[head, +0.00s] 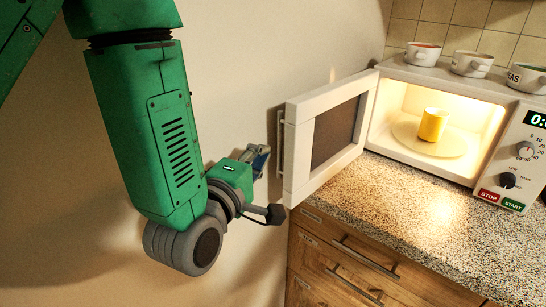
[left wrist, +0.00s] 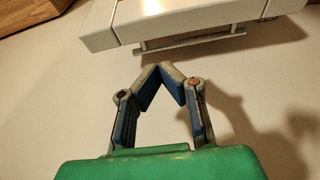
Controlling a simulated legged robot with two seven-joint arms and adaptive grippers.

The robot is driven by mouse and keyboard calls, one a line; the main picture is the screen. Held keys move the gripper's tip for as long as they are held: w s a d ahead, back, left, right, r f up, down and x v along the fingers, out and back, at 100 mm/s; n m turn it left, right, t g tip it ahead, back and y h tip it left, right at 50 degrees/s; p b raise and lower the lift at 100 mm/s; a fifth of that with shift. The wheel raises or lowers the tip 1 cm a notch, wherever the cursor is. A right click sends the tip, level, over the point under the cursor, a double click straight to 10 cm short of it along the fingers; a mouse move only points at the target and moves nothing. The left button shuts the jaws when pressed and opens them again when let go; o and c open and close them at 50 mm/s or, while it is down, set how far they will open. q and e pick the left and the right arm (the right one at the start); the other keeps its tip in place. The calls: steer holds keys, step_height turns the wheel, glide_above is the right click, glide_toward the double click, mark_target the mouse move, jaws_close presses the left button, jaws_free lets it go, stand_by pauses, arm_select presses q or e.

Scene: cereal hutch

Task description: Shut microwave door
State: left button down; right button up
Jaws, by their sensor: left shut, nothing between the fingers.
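The white microwave (head: 447,92) stands on the counter with its door (head: 325,135) swung wide open to the left. The door has a dark window and a bar handle (head: 281,142) on its outer side. A yellow mug (head: 433,125) stands on the plate inside the lit microwave. My left gripper (head: 262,160) is just left of the door's handle side, apart from it as far as I can tell. In the left wrist view its fingertips (left wrist: 171,72) meet, with nothing between them. The door's edge (left wrist: 210,20) and handle (left wrist: 190,43) lie beyond the fingertips. My right gripper is not in view.
Several cups (head: 472,64) stand on top of the microwave. The control panel (head: 517,165) is at its right. The speckled counter (head: 390,205) is bare in front. Wooden drawers (head: 345,270) are below. A plain wall (head: 230,60) is close behind my left arm.

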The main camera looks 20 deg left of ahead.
mark_target(281, 130)
arm_select(q)
steer(key=w, duration=0.5)
steer(key=shift+r, duration=0.15)
steer(key=shift+w+d, duration=0.1)
steer(key=shift+d, duration=0.45)
